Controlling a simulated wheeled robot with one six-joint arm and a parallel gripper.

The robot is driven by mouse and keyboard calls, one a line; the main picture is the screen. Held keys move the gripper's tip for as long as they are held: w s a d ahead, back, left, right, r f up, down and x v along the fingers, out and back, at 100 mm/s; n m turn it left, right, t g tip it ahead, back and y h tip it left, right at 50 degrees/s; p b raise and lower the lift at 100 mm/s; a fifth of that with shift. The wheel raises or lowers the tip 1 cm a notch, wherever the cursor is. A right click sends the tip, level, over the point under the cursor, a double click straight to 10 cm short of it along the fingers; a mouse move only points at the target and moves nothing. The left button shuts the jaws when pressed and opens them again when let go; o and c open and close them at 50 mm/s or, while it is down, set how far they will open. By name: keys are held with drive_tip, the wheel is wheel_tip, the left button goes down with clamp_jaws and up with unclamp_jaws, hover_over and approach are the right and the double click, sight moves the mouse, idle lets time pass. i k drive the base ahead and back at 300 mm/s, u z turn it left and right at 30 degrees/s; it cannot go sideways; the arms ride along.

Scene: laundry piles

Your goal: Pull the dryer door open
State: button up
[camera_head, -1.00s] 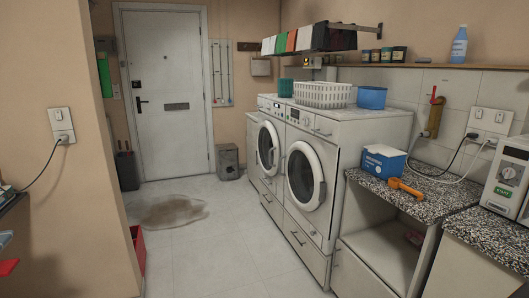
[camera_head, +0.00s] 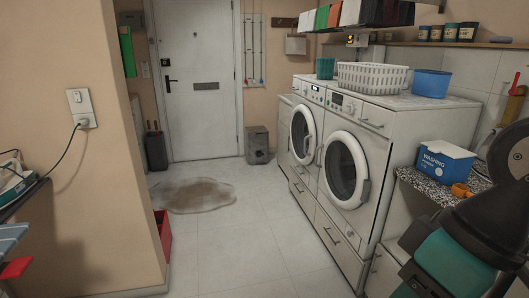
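Two white front-loading machines stand side by side against the right wall. The nearer machine has a round door (camera_head: 342,170) with a dark window and a white rim, and a handle on its right side. The farther machine has a similar round door (camera_head: 303,135). Both doors look shut. I cannot tell which machine is the dryer. Parts of my arm, dark and teal, show at the lower right, in front of the counter. My gripper itself is not in view, and no part of it touches either door.
A white basket (camera_head: 371,77) and a blue tub (camera_head: 432,83) stand on the machines. A blue washing box (camera_head: 445,162) is on the speckled counter. A red bin (camera_head: 163,233) stands by the left wall corner. A puddle (camera_head: 193,195) lies on the otherwise clear floor.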

sight(306, 160)
drive_tip(key=u, duration=0.6)
drive_tip(key=i, duration=2)
drive_tip(key=z, duration=0.25)
drive_tip(key=i, duration=1.4)
drive_tip(key=z, duration=0.5)
